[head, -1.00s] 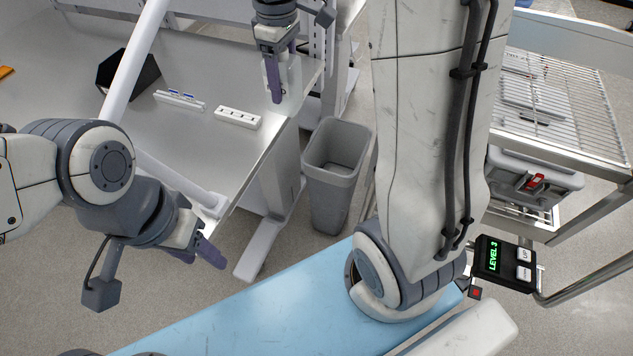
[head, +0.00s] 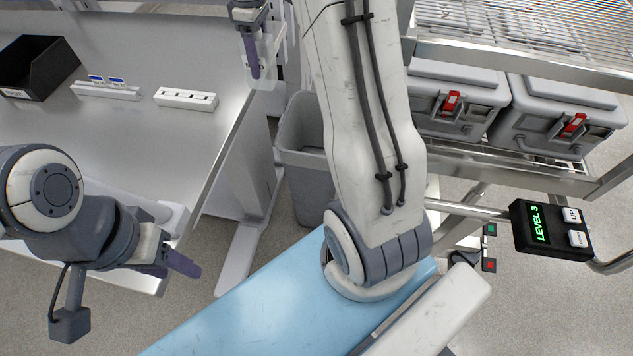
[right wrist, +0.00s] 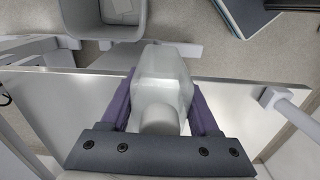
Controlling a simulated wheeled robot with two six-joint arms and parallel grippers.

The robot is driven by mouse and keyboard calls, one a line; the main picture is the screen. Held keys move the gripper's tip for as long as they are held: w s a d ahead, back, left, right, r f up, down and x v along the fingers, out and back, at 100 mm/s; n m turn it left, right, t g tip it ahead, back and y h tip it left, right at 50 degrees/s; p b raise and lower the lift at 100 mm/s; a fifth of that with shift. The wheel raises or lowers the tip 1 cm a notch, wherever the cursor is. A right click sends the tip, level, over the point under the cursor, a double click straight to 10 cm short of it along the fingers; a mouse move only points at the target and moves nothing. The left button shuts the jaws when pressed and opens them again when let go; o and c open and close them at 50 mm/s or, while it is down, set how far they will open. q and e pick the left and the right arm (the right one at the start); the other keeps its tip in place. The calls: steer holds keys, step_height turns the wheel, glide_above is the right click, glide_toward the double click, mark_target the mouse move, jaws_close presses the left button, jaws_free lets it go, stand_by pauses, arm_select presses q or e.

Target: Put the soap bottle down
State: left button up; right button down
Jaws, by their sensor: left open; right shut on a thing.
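The soap bottle (right wrist: 165,75) is pale and translucent, with a rounded cap towards my wrist in the right wrist view. My right gripper (right wrist: 162,108) is shut on it, a purple finger on each side. In the head view the right gripper (head: 254,62) and the bottle (head: 268,72) are at the top, near the right end of the grey table (head: 120,140). In the wrist view the bottle overlaps the table's edge; I cannot tell its height. My left gripper (head: 178,262) is open and empty beyond the table's front edge, at lower left.
A grey bin (head: 305,160) stands on the floor right of the table. White strips (head: 186,99) and a black tray (head: 35,68) sit on the table, with bare surface between them and its front edge. A metal rack with grey boxes (head: 560,115) is at right.

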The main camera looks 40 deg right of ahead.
steer(key=w+d+f+b, duration=0.1)
steer(key=d+f+b, duration=0.5)
steer(key=f, duration=0.4)
steer(key=w+d+f+b, duration=0.1)
steer(key=d+f+b, duration=0.3)
steer(key=f+b, duration=0.55)
steer(key=w+d+f+b, duration=0.1)
steer(key=d+f+b, duration=0.5)
steer(key=f, duration=0.5)
step_height(320, 180, down, 28)
steer(key=a+b, duration=0.1)
steer(key=b, duration=0.6)
steer(key=shift+s+r+b, duration=0.2)
steer(key=shift+b, duration=0.1)
steer(key=shift+f, duration=0.1)
steer(key=shift+f, duration=0.5)
steer(key=shift+c, duration=2.4)
jaws_free()
steer(key=shift+o, duration=0.3)
